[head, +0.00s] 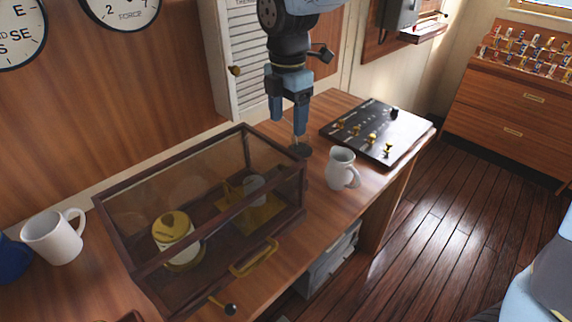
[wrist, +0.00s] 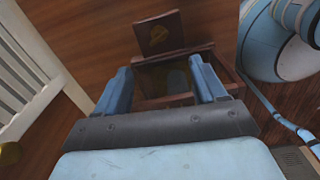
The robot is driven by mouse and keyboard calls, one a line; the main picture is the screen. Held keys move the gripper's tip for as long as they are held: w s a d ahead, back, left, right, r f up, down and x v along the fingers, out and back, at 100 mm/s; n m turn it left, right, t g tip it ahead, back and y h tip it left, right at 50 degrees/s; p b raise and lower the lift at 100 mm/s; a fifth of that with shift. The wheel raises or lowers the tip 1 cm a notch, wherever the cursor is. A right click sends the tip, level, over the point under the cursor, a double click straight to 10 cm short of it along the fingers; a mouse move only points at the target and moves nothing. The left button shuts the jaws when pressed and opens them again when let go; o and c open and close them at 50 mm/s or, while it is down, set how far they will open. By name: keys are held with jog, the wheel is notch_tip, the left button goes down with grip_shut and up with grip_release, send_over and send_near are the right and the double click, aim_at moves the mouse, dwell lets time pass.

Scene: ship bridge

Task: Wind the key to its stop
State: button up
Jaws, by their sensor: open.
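My gripper (head: 288,122) points down over the wooden counter, at the far right corner of the glass case (head: 148,268). Its two blue fingers are apart, with nothing seen held between them. A small dark round thing (head: 300,150) is below the fingertips; I cannot tell what it is. In the wrist view the gripper (wrist: 160,70) shows spread fingers over a wooden-framed box. A panel with a brass-coloured mark (wrist: 158,33) stands beyond it. Inside the glass case are a brass-and-white drum (head: 173,236) and a brass plate. I cannot make out a key for certain.
Another white mug (head: 54,237) is at left. A brass handle (head: 254,257) and a black-knobbed lever (head: 230,309) are at the case front.

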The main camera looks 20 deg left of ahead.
jog(key=f+n, duration=0.1)
jog(key=f, duration=0.3)
jog(key=f+n, duration=0.2)
jog(key=f, duration=0.3)
jog(key=f+n, duration=0.2)
jog(key=f, duration=0.3)
jog(key=shift+a, duration=0.2)
jog(key=shift+c, duration=0.5)
jog(key=c, duration=1)
jog(key=shift+o, duration=0.2)
